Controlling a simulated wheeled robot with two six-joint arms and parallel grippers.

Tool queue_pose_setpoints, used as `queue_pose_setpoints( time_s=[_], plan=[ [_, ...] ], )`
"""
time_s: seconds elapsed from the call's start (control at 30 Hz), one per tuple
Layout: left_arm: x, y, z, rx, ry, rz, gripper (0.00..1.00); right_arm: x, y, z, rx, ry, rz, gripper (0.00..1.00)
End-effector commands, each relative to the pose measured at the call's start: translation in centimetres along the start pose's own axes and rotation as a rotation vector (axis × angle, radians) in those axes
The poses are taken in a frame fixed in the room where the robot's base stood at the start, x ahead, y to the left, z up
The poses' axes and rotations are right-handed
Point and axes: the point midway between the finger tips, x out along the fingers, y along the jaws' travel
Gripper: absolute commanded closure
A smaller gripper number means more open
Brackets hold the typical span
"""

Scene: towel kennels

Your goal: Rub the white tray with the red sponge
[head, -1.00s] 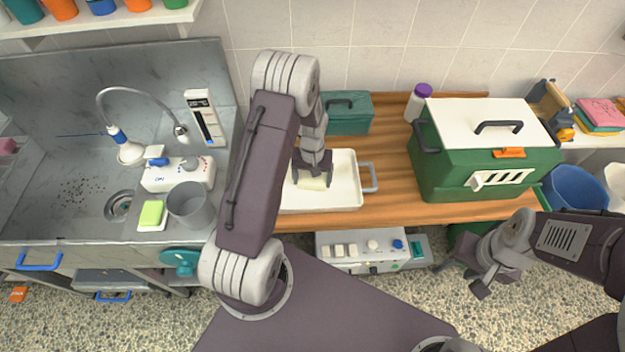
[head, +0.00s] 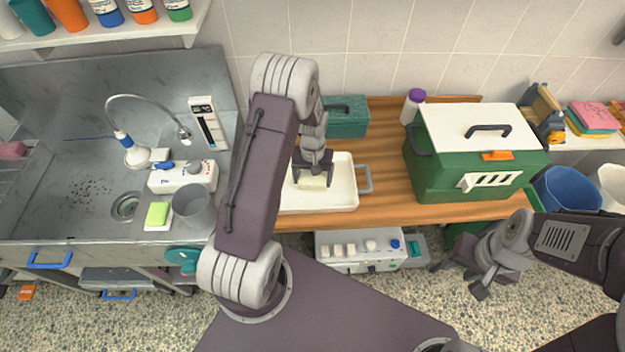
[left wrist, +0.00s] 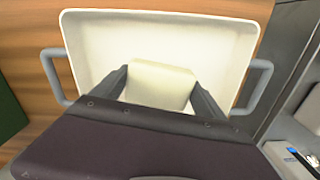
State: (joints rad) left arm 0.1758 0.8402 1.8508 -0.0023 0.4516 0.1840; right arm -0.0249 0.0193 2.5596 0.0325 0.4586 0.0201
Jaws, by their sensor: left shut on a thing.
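The white tray (head: 346,190) lies on the wooden counter, with a grey handle at its right end; my left arm hides its left part. In the left wrist view the tray (left wrist: 95,40) shows both handles. My left gripper (head: 313,176) points down over the tray and is shut on a pale cream block (left wrist: 160,84), which also shows in the head view (head: 313,182). The block is at or just above the tray floor; I cannot tell if it touches. It does not look red, and I see no clearly red sponge. My right gripper (head: 458,279) is open and empty, in front of the counter.
A green crate (head: 440,170) with a white lid stands right of the tray, a teal box (head: 347,122) behind it. A pink item (head: 12,150) lies far left.

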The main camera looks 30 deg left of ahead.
Motion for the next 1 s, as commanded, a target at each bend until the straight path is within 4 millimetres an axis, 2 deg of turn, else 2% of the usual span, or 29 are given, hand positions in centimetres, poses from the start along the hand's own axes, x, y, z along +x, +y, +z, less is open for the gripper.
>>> queue_pose_setpoints(
  time_s=[0.1, 0.4, 1.0],
  plan=[
    [-1.6, 0.0, -0.1, 0.001, 0.001, 0.000, 0.50, -1.3, 0.0, -0.1, 0.000, 0.000, 0.000, 0.64],
    [-3.8, 0.1, -0.2, 0.003, 0.001, 0.000, 0.50, -3.2, -0.1, -0.3, 0.000, 0.000, 0.000, 0.64],
    [-3.8, 0.1, -0.2, 0.003, 0.001, 0.000, 0.50, -3.1, -0.1, -0.3, 0.000, 0.000, 0.000, 0.64]
  ],
)
